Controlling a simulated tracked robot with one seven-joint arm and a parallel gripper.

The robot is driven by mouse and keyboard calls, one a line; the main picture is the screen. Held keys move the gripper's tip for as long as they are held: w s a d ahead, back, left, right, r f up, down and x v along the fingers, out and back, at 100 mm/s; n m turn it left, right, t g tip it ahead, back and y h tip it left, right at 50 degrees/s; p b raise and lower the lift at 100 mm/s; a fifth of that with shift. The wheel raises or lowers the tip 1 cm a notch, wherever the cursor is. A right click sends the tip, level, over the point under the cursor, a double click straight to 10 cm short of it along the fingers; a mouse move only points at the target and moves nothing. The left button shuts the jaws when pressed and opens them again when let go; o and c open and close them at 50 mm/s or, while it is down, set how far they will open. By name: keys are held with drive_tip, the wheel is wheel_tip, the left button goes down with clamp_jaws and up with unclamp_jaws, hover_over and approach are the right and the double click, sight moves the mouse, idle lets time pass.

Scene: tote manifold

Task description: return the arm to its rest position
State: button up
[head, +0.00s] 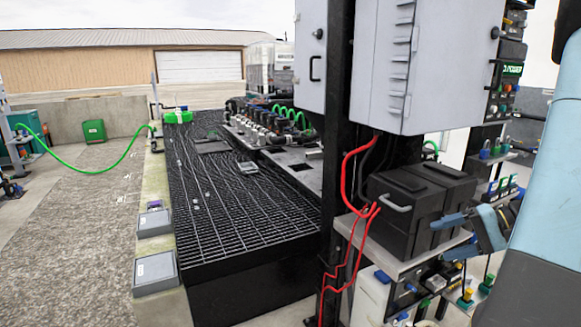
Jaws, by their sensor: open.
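My gripper (442,238) shows at the right of the head view, with two blue-grey fingers pointing left. The fingers are apart and nothing shows between them. It is in front of the right side of a black case (395,218) with a grey handle; I cannot tell whether it touches the case. My pale blue and dark grey arm (545,200) fills the right edge, large and close. Part of the arm between it and the gripper is hidden or out of view.
The black case stands on a grey shelf (350,228), with red cables at its left. Grey cabinets (385,75) hang above on a black post (338,130). Tools and fittings crowd below and right. A black grating (225,205) lies left; gravel (80,230) beyond it is open.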

drive_tip(key=s+a+r+n+h, duration=0.3)
drive_tip(key=s+a+r+h, duration=0.2)
drive_tip(key=a, duration=0.3)
drive_tip(key=s+a+r+n+t+h, duration=0.1)
drive_tip(key=s+a+r+n+h, duration=0.2)
drive_tip(key=a, duration=0.6)
wheel_tip(320, 180, up, 5)
drive_tip(key=s+h, duration=0.2)
drive_tip(key=s, duration=0.1)
drive_tip(key=shift+h, duration=0.4)
